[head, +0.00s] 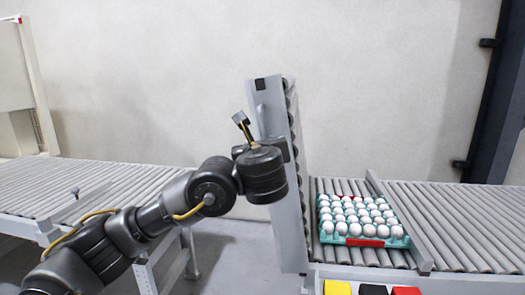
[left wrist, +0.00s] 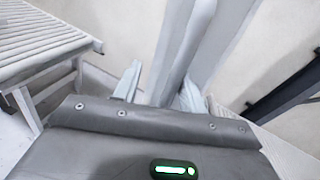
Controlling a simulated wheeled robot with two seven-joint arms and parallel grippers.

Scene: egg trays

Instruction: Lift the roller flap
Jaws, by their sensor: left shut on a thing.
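The roller flap (head: 293,190) stands nearly upright at the left end of the right conveyor, its rollers facing right. A pale handle bar (head: 261,118) runs along its left side and also shows in the left wrist view (left wrist: 188,45). My left gripper (left wrist: 160,90) is shut on this handle, with one finger on each side of it. In the head view my dark wrist hides the fingers. My right gripper is in neither view.
A teal egg tray (head: 365,242) full of white eggs sits on the right conveyor (head: 455,215), just right of the flap. The left conveyor (head: 100,180) lies across an open gap. Yellow, black and red blocks (head: 337,287) show at the bottom edge.

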